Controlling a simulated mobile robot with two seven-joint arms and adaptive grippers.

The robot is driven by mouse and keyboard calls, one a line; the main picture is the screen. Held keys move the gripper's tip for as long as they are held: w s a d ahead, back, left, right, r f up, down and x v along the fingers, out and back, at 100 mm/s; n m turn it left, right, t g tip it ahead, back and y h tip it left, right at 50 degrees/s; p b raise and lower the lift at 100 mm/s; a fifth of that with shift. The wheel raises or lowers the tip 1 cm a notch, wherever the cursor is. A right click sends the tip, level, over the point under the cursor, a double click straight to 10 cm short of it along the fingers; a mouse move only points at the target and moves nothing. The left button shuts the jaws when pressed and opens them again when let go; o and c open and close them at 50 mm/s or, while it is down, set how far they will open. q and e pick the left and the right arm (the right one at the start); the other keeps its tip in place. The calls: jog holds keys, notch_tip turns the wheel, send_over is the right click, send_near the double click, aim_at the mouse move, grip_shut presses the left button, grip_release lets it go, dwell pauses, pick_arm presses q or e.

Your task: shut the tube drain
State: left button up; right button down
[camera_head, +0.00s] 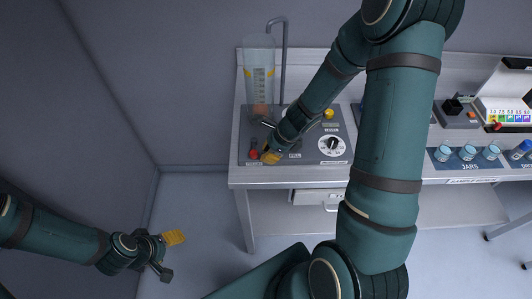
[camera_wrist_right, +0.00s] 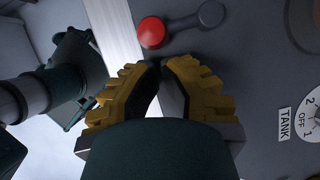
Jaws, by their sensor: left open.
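A clear graduated tube (camera_head: 259,75) stands on the grey control panel (camera_head: 307,153) at the left of the bench. A lever with a red ball knob (camera_wrist_right: 152,33) shows in the right wrist view, its arm running right to a dark pivot (camera_wrist_right: 211,14). The red knob (camera_head: 253,154) also shows in the head view at the panel's front left. My right gripper (camera_wrist_right: 162,64) has its yellow fingertips together just beside the red knob, with nothing seen between them. It shows partly in the head view (camera_head: 269,155). My left gripper (camera_head: 169,255) is open and empty, away from the bench.
A round dial (camera_head: 332,146) sits on the panel's right, with a yellow knob (camera_head: 328,114) behind it. A grey bent pipe (camera_head: 283,65) rises behind the tube. My right arm hides the bench's middle. Floor left of the bench is clear.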

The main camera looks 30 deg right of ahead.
jog(key=shift+d+r+p, duration=0.15)
jog(key=shift+r+p, duration=0.45)
jog(key=p+v, duration=0.4)
jog(key=v, duration=0.1)
jog(key=shift+s, duration=0.15)
jog(key=s+a+f+n+g, duration=0.1)
jog(key=s+f+n, duration=0.1)
jog(key=n, duration=0.1)
jog(key=s+a+f+n+g, duration=0.1)
jog(key=s+a+f+n, duration=0.1)
jog(key=s+f+n, duration=0.1)
jog(key=s+a+f+n+g+h+p, duration=0.1)
jog(key=s+a+f+n, duration=0.1)
jog(key=n, duration=0.2)
jog(key=shift+s+f, duration=0.35)
jog(key=shift+f, duration=0.05)
jog(key=s+a+f+n, duration=0.65)
jog(key=a+n, duration=0.35)
jog(key=n, duration=0.2)
jog(key=w+a+f+n+t+b, duration=0.1)
jog(key=w+a+f+b, duration=0.1)
jog(key=w+f+b, duration=0.4)
jog(key=w+b, duration=0.1)
jog(key=b, duration=0.4)
jog(key=shift+w+t+y+b, duration=0.15)
jog(key=shift+t+y+b, duration=0.2)
jog(key=shift+t+y, duration=0.05)
